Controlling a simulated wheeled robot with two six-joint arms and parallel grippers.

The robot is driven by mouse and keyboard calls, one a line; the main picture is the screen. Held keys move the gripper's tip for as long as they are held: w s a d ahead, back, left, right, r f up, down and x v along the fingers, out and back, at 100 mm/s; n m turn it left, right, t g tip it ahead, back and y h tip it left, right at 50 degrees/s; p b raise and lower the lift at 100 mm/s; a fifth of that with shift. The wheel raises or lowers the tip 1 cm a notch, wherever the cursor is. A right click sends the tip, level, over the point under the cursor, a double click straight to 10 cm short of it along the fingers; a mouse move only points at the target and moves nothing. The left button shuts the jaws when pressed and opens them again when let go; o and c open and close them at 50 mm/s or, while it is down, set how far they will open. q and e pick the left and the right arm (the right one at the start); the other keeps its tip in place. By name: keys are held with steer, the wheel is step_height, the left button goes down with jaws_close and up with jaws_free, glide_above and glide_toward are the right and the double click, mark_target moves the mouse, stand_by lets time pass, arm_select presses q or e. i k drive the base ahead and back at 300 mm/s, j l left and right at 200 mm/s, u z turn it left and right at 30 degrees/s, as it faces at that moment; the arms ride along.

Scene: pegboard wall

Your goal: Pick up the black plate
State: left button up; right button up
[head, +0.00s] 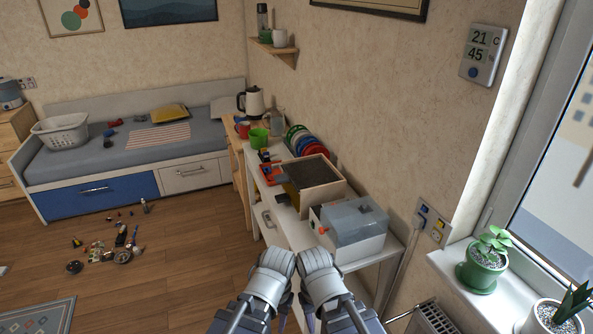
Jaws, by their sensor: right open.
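A dark flat rectangular surface (312,172) lies on top of a light wooden box on the white side table. It is the black, plate-like thing I can make out, but I cannot tell whether it is a loose plate. My right gripper (319,264) is low in the middle of the picture, in front of the table and apart from the box. It is open, with nothing visible in it. My left arm's grey end (274,264) is close beside it on the left. Its jaws cannot be made out.
A white appliance with a clear cover (358,218) stands at the table's near end. Behind the box are a rack of coloured discs (312,146) and a green cup (259,138). A plant (484,270) stands on the right windowsill. Small parts (122,242) litter the floor.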

mark_target(303, 174)
steer(key=i+j, duration=1.05)
steer(key=j, duration=0.2)
